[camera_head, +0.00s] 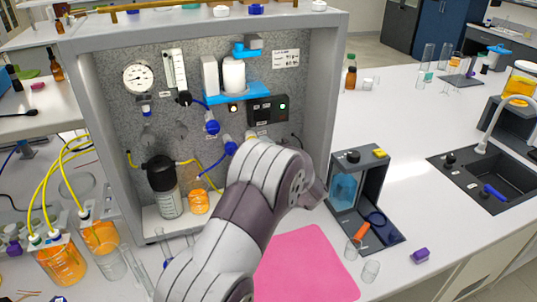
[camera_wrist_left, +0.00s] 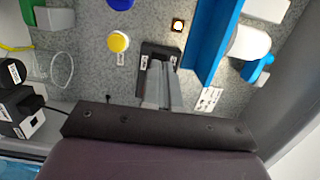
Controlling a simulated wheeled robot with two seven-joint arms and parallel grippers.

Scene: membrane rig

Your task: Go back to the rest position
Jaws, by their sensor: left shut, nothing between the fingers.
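My left gripper (camera_wrist_left: 161,70) shows in the left wrist view with its two grey fingers together and nothing between them. They point at the panel and overlap the lower part of a black box (camera_wrist_left: 158,50); I cannot tell whether they touch it. In the head view my left arm reaches up from the bottom centre, and its wrist hides the fingers. My right gripper is in neither view.
The grey rig cabinet (camera_head: 330,90) surrounds the panel. A blue shelf (camera_wrist_left: 208,40) and a yellow knob (camera_wrist_left: 118,42) are near my fingers. A dark dispenser stand (camera_head: 375,190) is close right of my wrist. A pink mat (camera_head: 305,268) lies below; the counter right of the stand is mostly clear.

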